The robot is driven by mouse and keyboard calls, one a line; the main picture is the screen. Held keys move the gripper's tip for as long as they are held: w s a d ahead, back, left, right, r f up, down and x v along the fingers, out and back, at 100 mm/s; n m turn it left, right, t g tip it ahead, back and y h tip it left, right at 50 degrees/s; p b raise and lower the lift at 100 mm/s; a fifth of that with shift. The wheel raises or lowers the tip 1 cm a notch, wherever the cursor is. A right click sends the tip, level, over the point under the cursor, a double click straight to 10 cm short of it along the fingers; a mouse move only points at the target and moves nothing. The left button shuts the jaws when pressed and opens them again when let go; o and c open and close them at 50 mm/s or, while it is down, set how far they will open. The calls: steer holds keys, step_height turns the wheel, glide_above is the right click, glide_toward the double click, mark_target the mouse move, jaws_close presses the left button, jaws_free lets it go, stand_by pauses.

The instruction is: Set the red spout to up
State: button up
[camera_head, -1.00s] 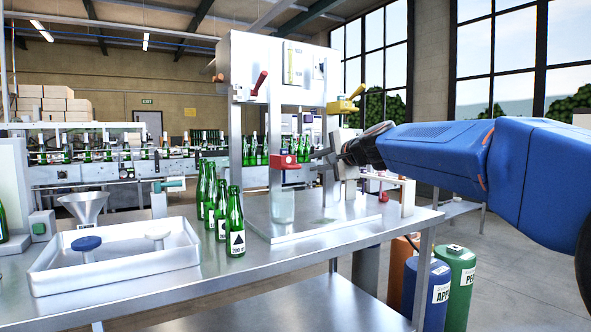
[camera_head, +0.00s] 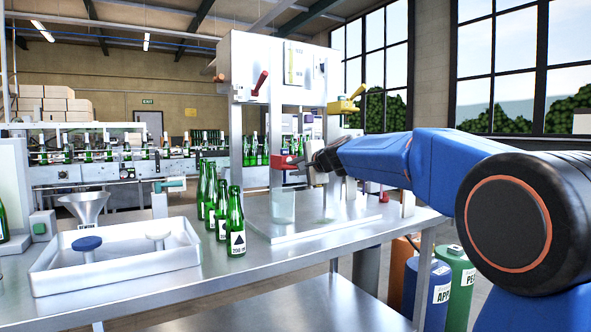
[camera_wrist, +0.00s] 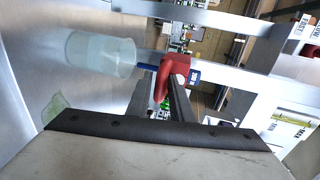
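The red spout (camera_head: 283,163) sits on the front of the filling machine, above a clear glass (camera_head: 282,207). In the wrist view the red spout (camera_wrist: 174,72) has a curved part hanging down at my fingertips. My gripper (camera_head: 303,162) is level with the spout, at its right side. In the wrist view my gripper's dark fingers (camera_wrist: 160,88) are apart, with a gap between them. The red part overlaps the right finger there; I cannot tell whether they touch. The clear glass (camera_wrist: 100,52) shows to the left of the spout.
The machine (camera_head: 278,60) also carries a red lever (camera_head: 260,83) and a yellow lever (camera_head: 345,105). Several green bottles (camera_head: 235,225) stand left of its base. A white tray (camera_head: 115,272) and a funnel (camera_head: 84,207) are further left on the steel table.

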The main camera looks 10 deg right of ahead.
jaws_close()
step_height(320, 180, up, 21)
stand_by(0.7)
steer(key=shift+r, duration=0.2)
jaws_free()
steer(key=shift+f, duration=0.1)
steer(key=shift+f, duration=0.1)
steer(key=v, duration=1.7)
steer(key=shift+s, duration=0.2)
